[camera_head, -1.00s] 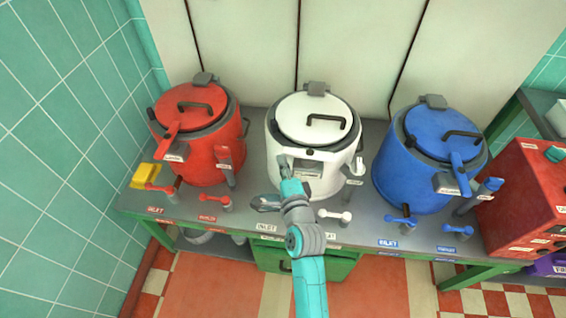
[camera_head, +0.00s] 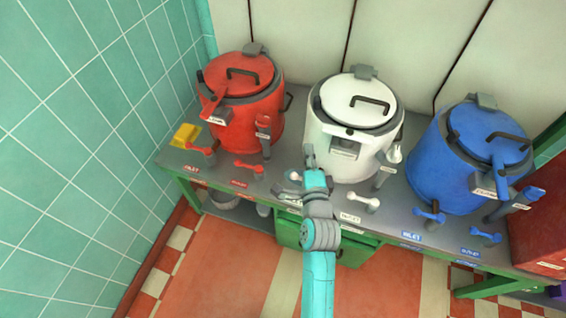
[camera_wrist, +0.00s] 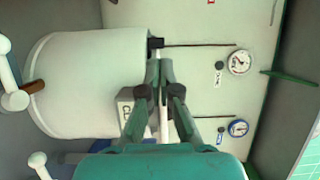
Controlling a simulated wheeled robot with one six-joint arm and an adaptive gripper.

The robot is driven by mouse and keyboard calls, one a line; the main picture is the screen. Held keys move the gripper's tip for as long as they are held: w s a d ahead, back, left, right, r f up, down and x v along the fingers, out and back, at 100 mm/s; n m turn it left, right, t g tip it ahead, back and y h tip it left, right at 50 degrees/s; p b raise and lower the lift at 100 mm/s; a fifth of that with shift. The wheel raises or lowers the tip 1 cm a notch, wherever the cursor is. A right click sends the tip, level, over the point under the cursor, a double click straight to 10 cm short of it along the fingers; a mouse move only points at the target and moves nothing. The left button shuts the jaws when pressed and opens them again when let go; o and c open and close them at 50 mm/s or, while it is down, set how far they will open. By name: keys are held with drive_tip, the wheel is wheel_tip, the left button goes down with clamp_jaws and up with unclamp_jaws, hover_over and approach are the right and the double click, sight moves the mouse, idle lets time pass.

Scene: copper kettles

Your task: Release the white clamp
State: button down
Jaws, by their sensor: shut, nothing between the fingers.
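The white kettle (camera_head: 328,150) stands in the middle of the bench with its white lid (camera_head: 358,100) down. The white clamp's grey, labelled block (camera_head: 345,148) sits on its front, below the rim; I cannot make out whether its lever is latched. In the wrist view the kettle (camera_wrist: 75,90) lies to the left, with a labelled block (camera_wrist: 125,102) partly behind my fingers. My gripper (camera_head: 309,158) is at the front left of the kettle, left of the clamp block. In the wrist view its fingers (camera_wrist: 159,75) are together and empty; a pale bar shows behind them.
The red kettle (camera_head: 235,125) stands to the left and the blue kettle (camera_head: 445,165) to the right, each with a clamp lever over its lid. Small valve handles, such as a white one (camera_head: 363,201), line the bench front. Two gauges (camera_wrist: 239,62) show in the wrist view.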

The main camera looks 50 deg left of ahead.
drive_tip(key=s+a, duration=0.1)
drive_tip(key=s, duration=0.6)
drive_tip(key=shift+s+a, duration=0.15)
drive_tip(key=shift+a, duration=0.25)
idle(0.3)
drive_tip(key=d+f+n+t+h, duration=0.1)
drive_tip(key=d+f, duration=0.2)
drive_tip(key=d, duration=0.6)
drive_tip(key=d+f+n+t+h, duration=0.15)
drive_tip(key=d+f, duration=0.25)
drive_tip(key=d, duration=0.4)
drive_tip(key=s+d+f+n+t+h, duration=0.1)
drive_tip(key=s+d+h, duration=0.25)
drive_tip(key=d, duration=0.75)
drive_tip(key=s+d+f+n+h, duration=0.15)
drive_tip(key=s+d, duration=0.25)
drive_tip(key=d, duration=0.6)
drive_tip(key=s+d+r+n+h, duration=0.1)
drive_tip(key=s+d+r+h, duration=0.2)
drive_tip(key=s+d, duration=0.4)
drive_tip(key=s+d+r+n+h, duration=0.1)
drive_tip(key=s+d+r+h, duration=0.3)
drive_tip(key=s, duration=0.6)
drive_tip(key=d+r, duration=0.2)
drive_tip(key=d, duration=0.1)
drive_tip(key=shift+s+d, duration=0.15)
drive_tip(key=shift+s, duration=0.05)
drive_tip(key=shift+t, duration=0.25)
